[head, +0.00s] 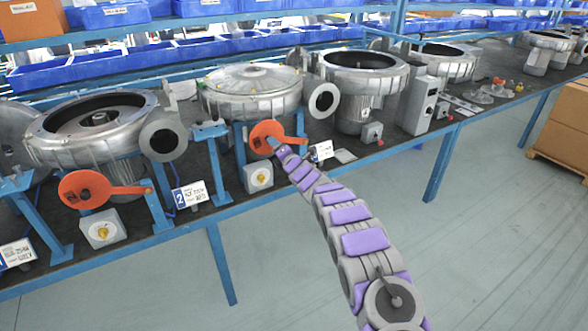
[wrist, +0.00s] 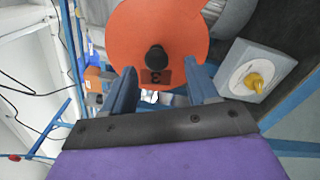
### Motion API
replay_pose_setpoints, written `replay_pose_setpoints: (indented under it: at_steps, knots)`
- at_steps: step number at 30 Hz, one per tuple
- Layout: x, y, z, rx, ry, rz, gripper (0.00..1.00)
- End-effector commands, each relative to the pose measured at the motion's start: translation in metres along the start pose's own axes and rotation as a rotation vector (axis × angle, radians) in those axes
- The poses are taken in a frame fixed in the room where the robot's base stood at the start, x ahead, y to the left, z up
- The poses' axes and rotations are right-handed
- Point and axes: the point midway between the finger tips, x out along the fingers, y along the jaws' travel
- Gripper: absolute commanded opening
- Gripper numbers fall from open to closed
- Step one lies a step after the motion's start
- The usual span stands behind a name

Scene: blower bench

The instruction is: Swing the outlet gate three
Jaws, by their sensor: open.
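Outlet gate three is an orange disc (head: 265,132) in front of the middle blower, the one with a closed silvery lid. In the wrist view the orange disc (wrist: 175,22) fills the top middle, with a black knob (wrist: 155,57) and a dark plate marked 3 (wrist: 157,77) below it. My gripper (wrist: 159,67) is open, its two blue fingers on either side of the knob and plate. I cannot tell whether they touch the knob. In the head view my gripper (head: 274,145) reaches the disc and hides part of it.
A grey box with a yellow knob (wrist: 254,80) sits right of the fingers in the wrist view. Gate two (head: 75,185) is at the left, beside a label (head: 190,194). Blue posts (head: 222,165) stand along the bench. The floor in front is clear.

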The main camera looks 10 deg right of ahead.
Motion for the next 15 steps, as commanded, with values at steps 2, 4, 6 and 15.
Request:
replay_pose_setpoints:
  at_steps: [2,4,6,15]
  knots:
    - [-0.006,-0.001,-0.003,0.003,0.006,-0.004,0.59]
    - [-0.011,-0.001,-0.003,0.003,0.006,-0.004,0.59]
    - [-0.017,0.000,-0.002,0.003,0.005,-0.002,0.59]
    - [-0.043,0.000,-0.001,0.001,0.003,-0.003,0.59]
